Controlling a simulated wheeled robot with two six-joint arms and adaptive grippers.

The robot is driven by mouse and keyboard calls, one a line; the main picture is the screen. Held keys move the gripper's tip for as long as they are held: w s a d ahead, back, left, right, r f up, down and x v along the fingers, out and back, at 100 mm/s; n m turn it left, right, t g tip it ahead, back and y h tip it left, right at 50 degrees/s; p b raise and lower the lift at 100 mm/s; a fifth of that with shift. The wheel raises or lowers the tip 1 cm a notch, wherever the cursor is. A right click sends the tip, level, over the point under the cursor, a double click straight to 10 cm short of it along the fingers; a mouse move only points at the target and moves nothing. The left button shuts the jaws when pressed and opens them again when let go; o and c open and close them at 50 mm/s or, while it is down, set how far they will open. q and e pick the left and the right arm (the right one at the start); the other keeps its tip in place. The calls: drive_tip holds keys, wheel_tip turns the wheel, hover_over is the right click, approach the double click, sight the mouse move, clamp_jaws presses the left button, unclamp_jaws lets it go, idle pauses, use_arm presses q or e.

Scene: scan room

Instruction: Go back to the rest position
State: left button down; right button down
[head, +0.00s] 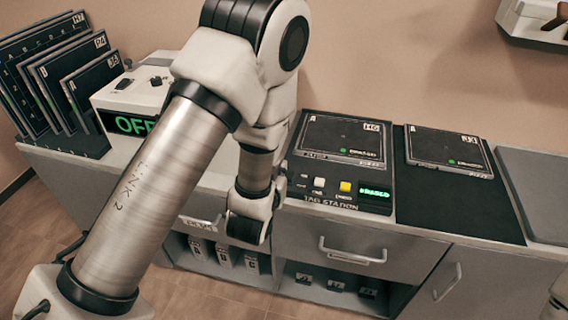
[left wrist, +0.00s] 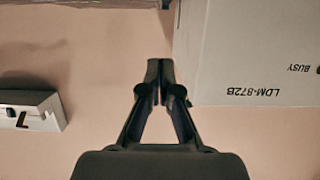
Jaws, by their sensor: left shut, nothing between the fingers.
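My left arm comes in from the lower left of the head view, bends at the top and hangs down in front of the counter. Its wrist end is in front of the counter's front edge; the fingers cannot be made out there. In the left wrist view my left gripper (left wrist: 160,70) is shut with its fingertips together and nothing between them. A plain wall-coloured surface lies behind it. My right gripper is not in view.
On the counter stand a tag station (head: 335,200) with a dark panel (head: 343,135), another panel (head: 447,150) on a dark mat (head: 450,208), a white box with an OFF display (head: 130,122), and racked panels (head: 40,75). A white box marked LDM-872B (left wrist: 245,55) is beside the fingers.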

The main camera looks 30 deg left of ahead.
use_arm(q)
drive_tip(key=shift+s+r, duration=0.2)
drive_tip(key=shift+s, duration=0.15)
